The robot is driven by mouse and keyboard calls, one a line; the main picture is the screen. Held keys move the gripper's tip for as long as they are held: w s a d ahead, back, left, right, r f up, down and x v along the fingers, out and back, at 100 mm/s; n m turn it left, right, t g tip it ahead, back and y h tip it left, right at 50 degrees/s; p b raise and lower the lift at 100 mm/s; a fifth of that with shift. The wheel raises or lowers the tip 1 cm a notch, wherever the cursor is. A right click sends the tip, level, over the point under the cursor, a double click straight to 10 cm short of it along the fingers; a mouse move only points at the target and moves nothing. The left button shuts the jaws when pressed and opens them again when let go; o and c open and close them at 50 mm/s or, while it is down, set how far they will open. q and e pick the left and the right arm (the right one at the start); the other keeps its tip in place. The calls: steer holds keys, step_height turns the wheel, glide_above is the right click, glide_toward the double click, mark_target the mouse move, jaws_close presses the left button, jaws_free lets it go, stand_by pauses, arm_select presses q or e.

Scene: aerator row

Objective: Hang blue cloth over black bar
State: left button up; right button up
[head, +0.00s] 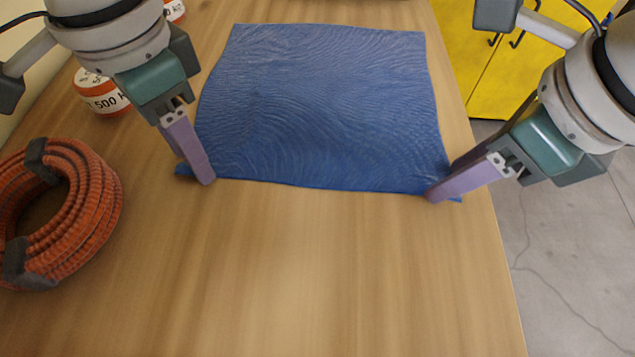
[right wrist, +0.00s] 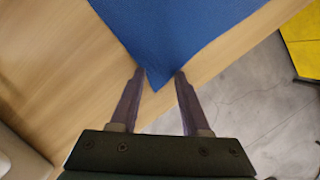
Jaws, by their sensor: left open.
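The blue cloth (head: 322,105) lies spread on the wooden table, its near edge toward me, and shows in the right wrist view (right wrist: 175,30). My left gripper (head: 203,178) is open at the cloth's near left corner, with a bit of cloth showing left of its fingers. My right gripper (head: 437,192) is at the near right corner. In the right wrist view its fingers (right wrist: 158,75) are apart, with the cloth's corner reaching between them. I cannot make out the black bar in either view.
An orange hose coil (head: 100,205) with dark clips lies at the left on the wooden table (head: 300,270). Orange-and-white weights (head: 100,92) stand behind it. The table's near middle is clear. A yellow cabinet (head: 515,75) stands beyond the right edge, over grey floor (head: 560,260).

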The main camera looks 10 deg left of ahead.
arm_select(q)
jaws_close()
arm_select(e)
jaws_close()
arm_select(q)
steer(key=shift+a, duration=0.1)
stand_by(0.6)
arm_select(e)
steer(key=shift+r, duration=0.1)
